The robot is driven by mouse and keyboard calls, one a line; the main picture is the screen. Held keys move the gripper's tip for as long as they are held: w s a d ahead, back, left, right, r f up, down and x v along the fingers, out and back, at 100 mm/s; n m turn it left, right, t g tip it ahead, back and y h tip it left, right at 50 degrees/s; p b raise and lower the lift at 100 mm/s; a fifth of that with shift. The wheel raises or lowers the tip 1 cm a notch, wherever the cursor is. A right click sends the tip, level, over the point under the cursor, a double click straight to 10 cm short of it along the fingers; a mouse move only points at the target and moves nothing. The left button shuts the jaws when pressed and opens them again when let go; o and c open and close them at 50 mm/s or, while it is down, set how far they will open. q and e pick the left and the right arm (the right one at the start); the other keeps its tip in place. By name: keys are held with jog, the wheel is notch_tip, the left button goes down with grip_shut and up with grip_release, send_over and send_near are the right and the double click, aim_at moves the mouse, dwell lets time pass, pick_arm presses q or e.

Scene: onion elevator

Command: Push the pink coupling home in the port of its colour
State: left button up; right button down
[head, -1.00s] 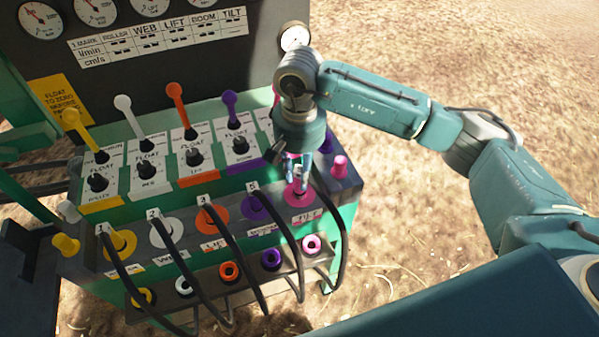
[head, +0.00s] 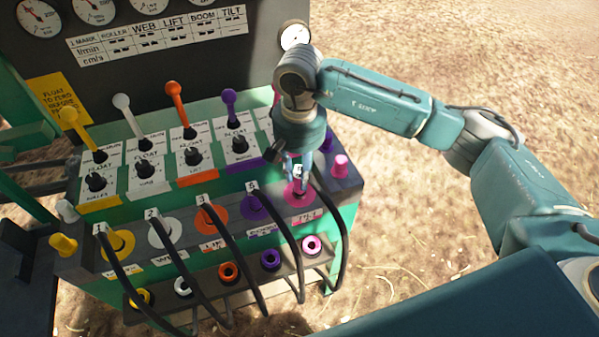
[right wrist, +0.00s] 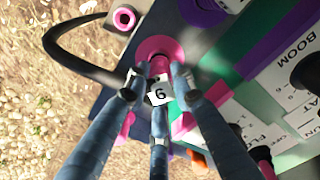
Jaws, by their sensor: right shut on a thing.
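My right gripper (head: 299,178) points down over the pink port at the right end of the port row. In the right wrist view its fingers (right wrist: 155,85) are closed around the pink coupling (right wrist: 158,66), which carries a white tag with a "6". The coupling's front end meets the middle of the round pink port (right wrist: 160,46); how deep it sits cannot be told. The pink port also shows in the head view (head: 299,196), partly covered by the gripper. A black hose curves away from the coupling. My left gripper is not in view.
Yellow (head: 118,244), white (head: 165,233), orange (head: 213,220) and purple (head: 255,207) ports with hoses stand to the left. A lower rack has coloured rings, including a pink one (head: 312,244). Levers rise behind. A pink knob (head: 340,166) stands just right of the gripper.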

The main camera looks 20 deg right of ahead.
jog(key=shift+f+b, duration=0.65)
jog(key=shift+b, duration=1.25)
dwell(4.3)
jog(key=c, duration=1)
grip_release()
jog(key=shift+r, duration=0.15)
jog(key=shift+r+p, duration=1.4)
jog(key=shift+r, duration=2.05)
